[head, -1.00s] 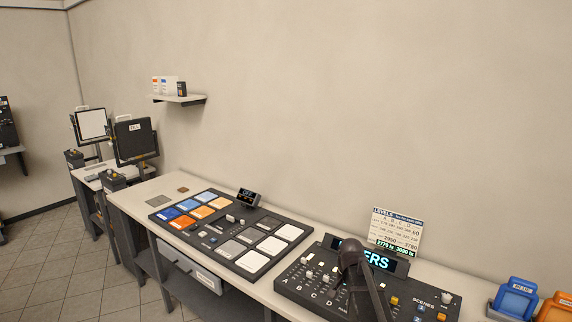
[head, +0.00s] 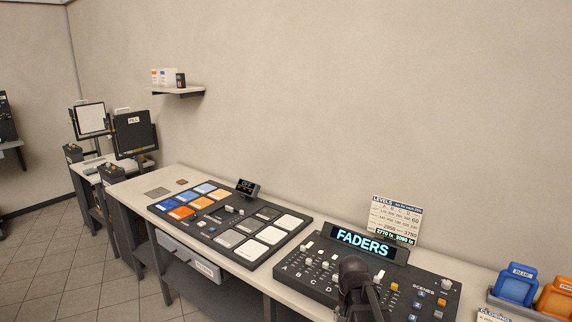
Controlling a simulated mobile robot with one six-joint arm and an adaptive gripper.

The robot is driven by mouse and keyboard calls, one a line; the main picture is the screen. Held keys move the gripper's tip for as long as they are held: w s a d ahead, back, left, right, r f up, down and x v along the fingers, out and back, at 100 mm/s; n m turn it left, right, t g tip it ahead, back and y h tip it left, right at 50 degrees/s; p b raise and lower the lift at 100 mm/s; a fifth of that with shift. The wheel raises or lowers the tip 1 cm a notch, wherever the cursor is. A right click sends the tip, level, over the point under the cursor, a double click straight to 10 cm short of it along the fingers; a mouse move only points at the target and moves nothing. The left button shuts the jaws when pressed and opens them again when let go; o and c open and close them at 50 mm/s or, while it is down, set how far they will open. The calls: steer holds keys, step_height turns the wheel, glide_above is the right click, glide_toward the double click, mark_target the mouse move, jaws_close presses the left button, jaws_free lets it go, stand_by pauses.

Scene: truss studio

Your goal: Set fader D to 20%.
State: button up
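The fader console (head: 300,281) is a dark slanted panel on the bench at the lower right, with lettered tracks A, B, C and D along its front edge. Its lit display (head: 362,244) reads FADERS. The letter D (head: 328,287) shows just left of my gripper. Small pale fader caps sit on the tracks; which one is D's, and its exact setting, I cannot tell. My gripper (head: 356,280) is dark and hangs over the middle of the console, right of the lettered tracks, hiding part of the panel. Its fingers are not clear, and contact cannot be told.
A levels card (head: 397,217) stands behind the console. A panel of coloured and white pads (head: 230,227) lies to the left, with a small display (head: 248,188) behind it. Blue (head: 516,285) and orange (head: 556,298) holders stand at the right.

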steer(key=s+f+n+b, duration=0.3)
steer(key=s+f+b, duration=0.1)
steer(key=s, duration=0.5)
steer(key=shift+s+a+f+n, duration=0.2)
steer(key=shift+a+f+n, duration=0.2)
steer(key=shift+f, duration=0.25)
stand_by(2.8)
